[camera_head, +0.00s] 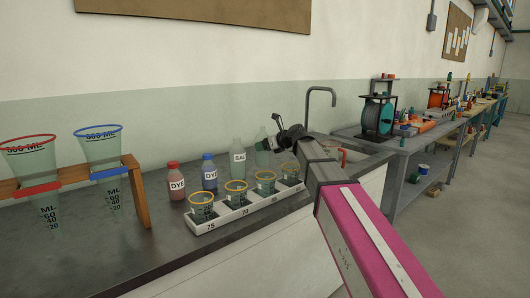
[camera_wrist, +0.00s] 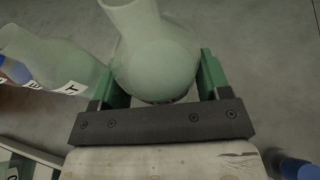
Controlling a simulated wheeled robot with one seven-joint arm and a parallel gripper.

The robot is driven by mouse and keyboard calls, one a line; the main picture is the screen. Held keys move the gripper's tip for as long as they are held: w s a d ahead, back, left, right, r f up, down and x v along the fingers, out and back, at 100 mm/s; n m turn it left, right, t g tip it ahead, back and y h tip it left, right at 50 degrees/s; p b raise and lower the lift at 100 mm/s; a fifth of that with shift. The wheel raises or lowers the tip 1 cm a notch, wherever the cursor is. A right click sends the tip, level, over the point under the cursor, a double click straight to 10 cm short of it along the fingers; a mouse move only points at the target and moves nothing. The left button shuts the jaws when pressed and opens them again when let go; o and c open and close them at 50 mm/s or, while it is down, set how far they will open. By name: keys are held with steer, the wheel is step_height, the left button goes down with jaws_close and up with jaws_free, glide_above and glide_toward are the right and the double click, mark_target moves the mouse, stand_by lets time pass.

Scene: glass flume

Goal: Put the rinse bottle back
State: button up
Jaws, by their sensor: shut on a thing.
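The rinse bottle is taken to be the pale green, clear, unlabelled bottle (camera_head: 262,151) at the back of the bench, right of the SALT bottle (camera_head: 237,163). My gripper (camera_head: 273,141) reaches it from the right and is shut on it. In the wrist view the round bottle body (camera_wrist: 155,62) sits between the two green fingers of my gripper (camera_wrist: 162,78). Its neck points to the top of that picture. I cannot tell whether its base touches the bench.
Red (camera_head: 175,181) and blue (camera_head: 209,172) DYE bottles stand left of the SALT bottle. A white numbered tray (camera_head: 240,214) with several orange-rimmed cups lies in front. A wooden rack (camera_head: 137,190) holds two funnels at left. A tap (camera_head: 321,91) rises behind my arm.

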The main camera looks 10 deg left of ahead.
steer(key=shift+f, duration=1.35)
steer(key=shift+f, duration=0.15)
steer(key=o, duration=1)
steer(key=shift+c, duration=0.2)
steer(key=v, duration=1.2)
